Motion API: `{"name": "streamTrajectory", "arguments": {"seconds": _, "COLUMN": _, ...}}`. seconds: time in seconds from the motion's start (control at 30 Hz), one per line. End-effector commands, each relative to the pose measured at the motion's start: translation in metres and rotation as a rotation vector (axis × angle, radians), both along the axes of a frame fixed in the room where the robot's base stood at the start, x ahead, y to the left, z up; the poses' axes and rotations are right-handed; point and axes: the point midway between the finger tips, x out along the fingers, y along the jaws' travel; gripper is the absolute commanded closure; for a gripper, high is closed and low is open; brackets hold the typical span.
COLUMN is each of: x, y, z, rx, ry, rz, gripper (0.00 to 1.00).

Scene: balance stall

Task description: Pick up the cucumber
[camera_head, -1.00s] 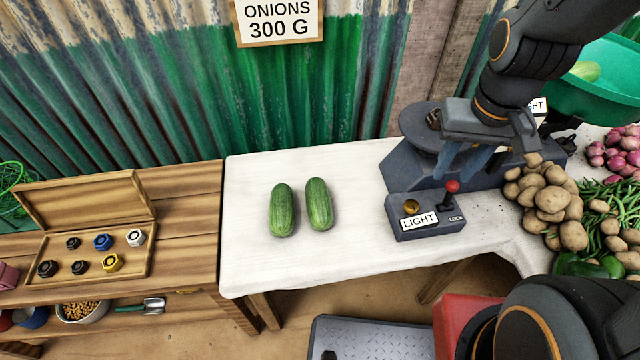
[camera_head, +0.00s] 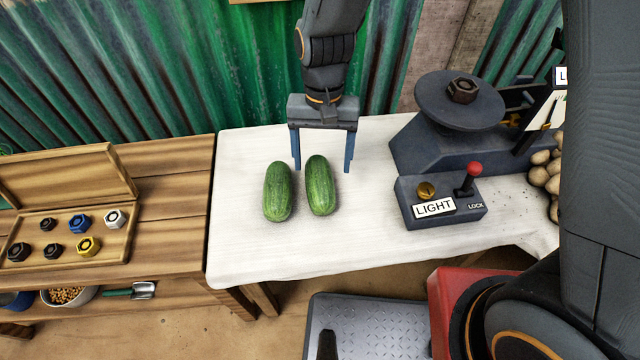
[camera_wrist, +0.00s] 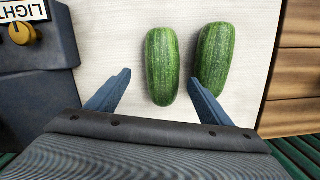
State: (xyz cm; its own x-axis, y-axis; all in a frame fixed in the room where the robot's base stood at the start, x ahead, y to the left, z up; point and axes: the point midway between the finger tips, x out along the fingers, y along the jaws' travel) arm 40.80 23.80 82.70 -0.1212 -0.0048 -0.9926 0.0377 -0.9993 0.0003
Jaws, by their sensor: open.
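Two green cucumbers lie side by side on the white cloth of the table. The left cucumber (camera_head: 278,191) and the right cucumber (camera_head: 321,185) are a small gap apart in the head view. My gripper (camera_head: 322,168) is open and empty, its fingers pointing down at the far end of the right cucumber. In the wrist view my gripper (camera_wrist: 160,84) has one finger on each side of the nearer cucumber (camera_wrist: 161,66), which is the right one in the head view. The other cucumber (camera_wrist: 214,58) lies just outside the finger on that side.
A balance base (camera_head: 440,140) with a dark round plate stands right of the cucumbers, with a LIGHT/LOCK box (camera_head: 440,203) in front. A wooden case (camera_head: 112,236) of weights is at left. The white table (camera_head: 300,258) is clear in front of the cucumbers.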

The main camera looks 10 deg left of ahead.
Motion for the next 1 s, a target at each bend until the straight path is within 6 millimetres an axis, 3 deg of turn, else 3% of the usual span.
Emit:
{"name": "streamTrajectory", "arguments": {"seconds": 0.6, "x": -0.010, "y": 0.005, "z": -0.062, "rx": -0.001, "ry": 0.001, "rz": 0.001, "gripper": 0.27}}
{"name": "streamTrajectory", "arguments": {"seconds": 0.93, "x": -0.010, "y": 0.005, "z": -0.069, "rx": 0.000, "ry": -0.001, "rz": 0.002, "gripper": 0.27}}
{"name": "streamTrajectory", "arguments": {"seconds": 1.0, "x": -0.010, "y": 0.005, "z": -0.069, "rx": 0.000, "ry": -0.001, "rz": 0.002, "gripper": 0.35}}
